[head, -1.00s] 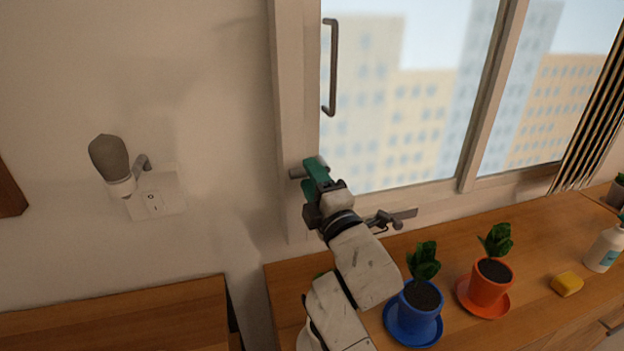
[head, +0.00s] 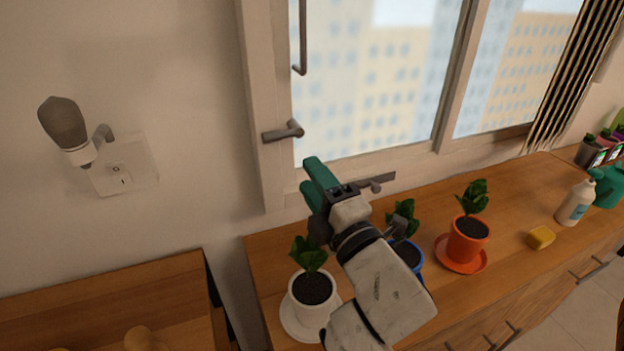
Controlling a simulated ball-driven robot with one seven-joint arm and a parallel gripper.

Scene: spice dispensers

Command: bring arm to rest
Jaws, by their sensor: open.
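My gripper (head: 318,180) has green fingers and sits at the end of my white arm, in front of the window's lower left part. It is open, with nothing seen between its fingers. It is below and right of the window handle (head: 284,131) and apart from it. My arm reaches up from the bottom of the view, over the counter, and partly covers the blue pot (head: 413,256) and its plant.
A white pot (head: 314,301) stands close left of my arm. An orange pot (head: 467,240), yellow sponge (head: 540,237) and white bottle (head: 575,203) stand right on the counter (head: 515,205). A wall lamp (head: 66,125) is left. Counter space between sponge and window is clear.

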